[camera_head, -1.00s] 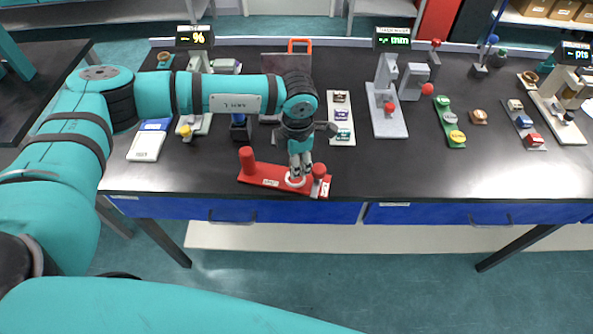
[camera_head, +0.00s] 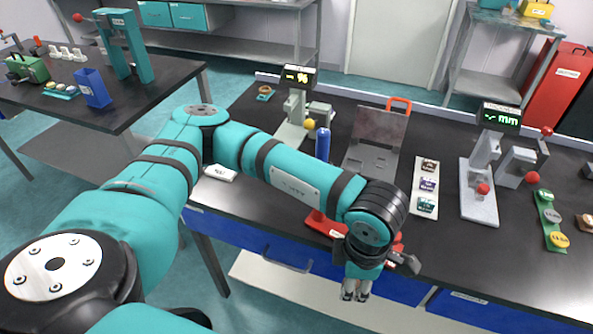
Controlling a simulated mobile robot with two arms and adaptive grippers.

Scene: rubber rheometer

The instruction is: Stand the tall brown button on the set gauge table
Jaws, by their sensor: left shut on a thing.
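My left gripper (camera_head: 355,293) points down in front of the bench's front edge. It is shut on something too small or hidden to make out. A brown button (camera_head: 586,222) lies at the far right edge, partly cut off; its height is hard to judge. A gauge with a green "mm" readout (camera_head: 499,117) stands on a grey base (camera_head: 479,208) right of the gripper, with red knobs. I cannot tell if this is the set gauge; its small table is hard to make out. My right gripper is not in view.
A red stand (camera_head: 325,226) on the bench is partly hidden behind my left arm. A tray of small buttons (camera_head: 425,184), a green strip with buttons (camera_head: 549,214), a grey angled plate (camera_head: 379,130) and a "%" gauge (camera_head: 294,77) stand around it.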

